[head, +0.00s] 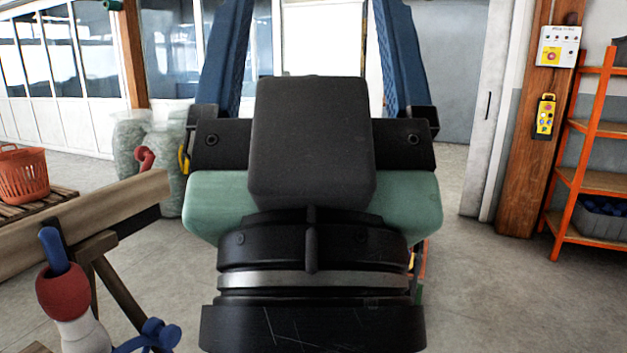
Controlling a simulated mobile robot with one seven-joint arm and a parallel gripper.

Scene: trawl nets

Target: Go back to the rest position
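My gripper (308,22) fills the middle of the head view and points away from me. Its two blue fingers stand wide apart, left and right of a dark grey block on the green and black body. Nothing shows between the fingers, only the far wall and doorway behind. The fingertips run out of the top of the picture. The gripper touches nothing that I can see.
At the left are a wooden beam on a trestle (85,225), an orange basket (22,177) on a pallet, and net-like bundles (165,150). A red and white float (68,305) is near left. Orange shelves (592,180) stand right. Floor (500,290) is clear at right.

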